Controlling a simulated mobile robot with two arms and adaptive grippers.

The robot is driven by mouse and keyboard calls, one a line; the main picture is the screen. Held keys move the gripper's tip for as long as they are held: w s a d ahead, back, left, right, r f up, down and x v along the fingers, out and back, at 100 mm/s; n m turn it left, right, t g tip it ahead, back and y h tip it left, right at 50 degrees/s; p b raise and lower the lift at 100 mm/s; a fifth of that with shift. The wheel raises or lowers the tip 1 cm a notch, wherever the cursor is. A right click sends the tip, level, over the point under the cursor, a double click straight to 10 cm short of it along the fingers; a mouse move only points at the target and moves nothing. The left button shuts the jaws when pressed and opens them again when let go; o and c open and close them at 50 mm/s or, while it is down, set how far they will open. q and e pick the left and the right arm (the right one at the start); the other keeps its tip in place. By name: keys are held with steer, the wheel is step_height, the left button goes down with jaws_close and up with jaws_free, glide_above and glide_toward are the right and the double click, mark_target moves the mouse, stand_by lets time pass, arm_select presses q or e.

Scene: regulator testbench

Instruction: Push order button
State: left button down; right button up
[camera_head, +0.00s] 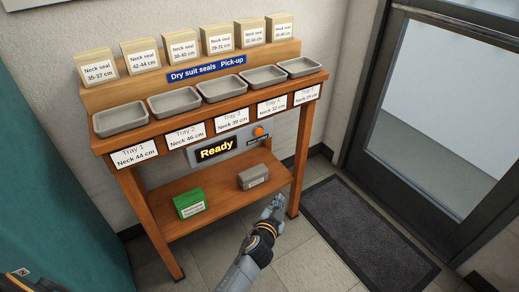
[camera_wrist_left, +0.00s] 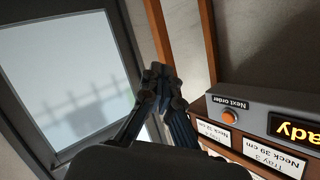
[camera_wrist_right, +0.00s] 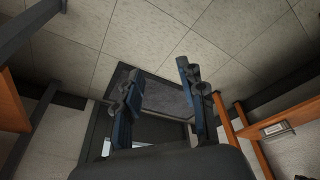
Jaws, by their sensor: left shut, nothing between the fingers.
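The orange order button (camera_head: 258,131) sits on the right part of a grey panel (camera_head: 240,143) with a lit "Ready" display, under the tray shelf. In the left wrist view, the button (camera_wrist_left: 229,117) appears upside down beside a "Next order" label, to the right of the fingers and apart from them. My left gripper (camera_head: 277,203) is shut and empty, below the button and near the bench's front right leg. Its closed fingertips show in its wrist view (camera_wrist_left: 161,73). My right gripper (camera_wrist_right: 158,78) is open and empty in its own wrist view; the head view does not show it.
The wooden bench (camera_head: 230,106) holds several grey trays and, above, seal boxes. A green box (camera_head: 190,203) and a grey box (camera_head: 253,177) sit on its lower shelf. A dark mat (camera_head: 366,235) lies before a glass door (camera_head: 430,120) at right.

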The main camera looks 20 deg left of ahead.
mark_target(259, 132)
arm_select(q)
steer(key=w+r+t+y+b, duration=0.1)
steer(key=w+r+t+b, duration=0.1)
steer(key=r, duration=0.5)
steer(key=w+a+r+t+b, duration=0.1)
steer(key=w+r+t+b, duration=0.1)
steer(key=r, duration=0.6)
steer(key=shift+a+r+t+y, duration=0.2)
steer(key=shift+r+t+y, duration=0.1)
steer(key=shift+y, duration=0.1)
arm_select(e)
steer(key=v, duration=0.7)
steer(key=shift+r+t, duration=0.3)
steer(key=shift+r, duration=0.05)
steer(key=shift+w+d, duration=0.1)
steer(key=shift+d, duration=0.05)
arm_select(q)
steer(key=w+a, duration=0.5)
steer(key=a, duration=0.2)
steer(key=shift+w, duration=0.2)
arm_select(e)
steer(key=shift+r, duration=0.4)
arm_select(q)
steer(key=shift+f, duration=0.15)
steer(key=shift+w+a, duration=0.25)
steer(key=shift+a, duration=0.05)
arm_select(e)
steer(key=shift+f, duration=0.1)
